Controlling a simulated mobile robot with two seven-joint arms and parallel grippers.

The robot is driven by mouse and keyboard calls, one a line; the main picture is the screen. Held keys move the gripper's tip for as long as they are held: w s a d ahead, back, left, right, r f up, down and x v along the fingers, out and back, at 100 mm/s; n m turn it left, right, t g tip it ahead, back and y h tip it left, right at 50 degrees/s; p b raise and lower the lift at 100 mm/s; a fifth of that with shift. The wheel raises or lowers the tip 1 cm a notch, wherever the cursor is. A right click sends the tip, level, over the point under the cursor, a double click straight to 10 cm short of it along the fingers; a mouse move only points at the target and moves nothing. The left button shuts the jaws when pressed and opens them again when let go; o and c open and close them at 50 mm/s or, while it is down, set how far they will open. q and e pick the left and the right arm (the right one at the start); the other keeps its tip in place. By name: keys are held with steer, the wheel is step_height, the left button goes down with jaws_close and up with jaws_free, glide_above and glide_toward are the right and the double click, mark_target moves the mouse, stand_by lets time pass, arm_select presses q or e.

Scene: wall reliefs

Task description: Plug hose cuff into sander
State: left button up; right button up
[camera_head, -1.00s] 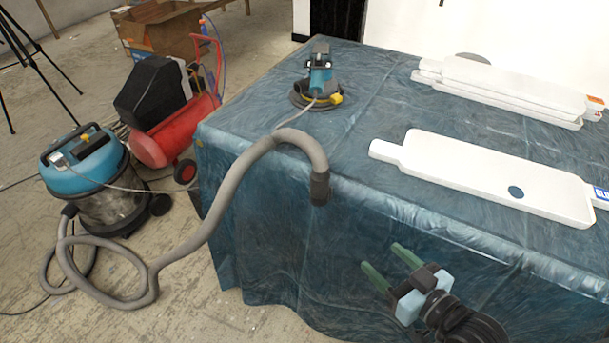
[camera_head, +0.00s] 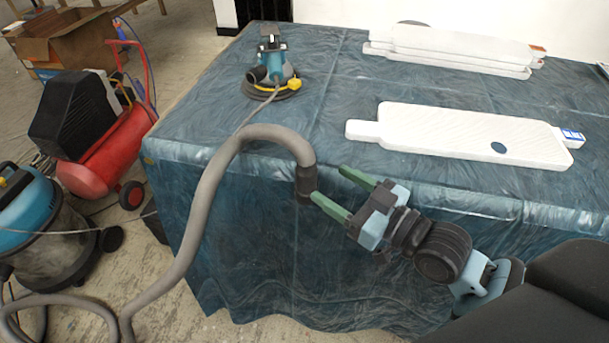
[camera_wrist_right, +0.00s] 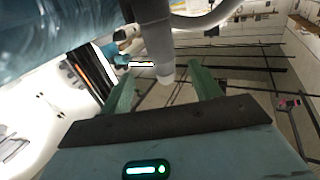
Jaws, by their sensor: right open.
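The grey vacuum hose (camera_head: 207,205) runs up from the floor, over the table's front edge, and ends in a dark hose cuff (camera_head: 306,183) that hangs downward there. The blue sander (camera_head: 273,68) stands on the far left of the table, with a yellow part and a cable at its base. My right gripper (camera_head: 329,190) is open, its green fingers pointing at the cuff from the right, one fingertip very near it. In the right wrist view, the hose (camera_wrist_right: 156,38) comes down between the open green fingers (camera_wrist_right: 163,88); whether they touch it I cannot tell. My left gripper is not in view.
The table (camera_head: 420,80) is covered in blue plastic sheet. A white panel (camera_head: 460,138) lies at its right, with stacked white panels (camera_head: 450,50) behind. A blue vacuum (camera_head: 35,225) and a red compressor (camera_head: 95,160) stand on the floor at left.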

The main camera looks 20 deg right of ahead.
mark_target(315, 176)
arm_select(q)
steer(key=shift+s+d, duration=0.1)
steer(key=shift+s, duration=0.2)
arm_select(e)
steer(key=shift+x, duration=1.3)
steer(key=x, duration=0.4)
steer(key=shift+a+f, duration=0.15)
steer(key=shift+a, duration=0.05)
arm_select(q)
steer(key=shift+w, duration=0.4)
arm_select(e)
steer(key=shift+w+a, duration=0.15)
steer(key=shift+w, duration=0.1)
steer(key=c, duration=0.9)
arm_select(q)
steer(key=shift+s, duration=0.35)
arm_select(e)
steer(key=shift+c, duration=0.8)
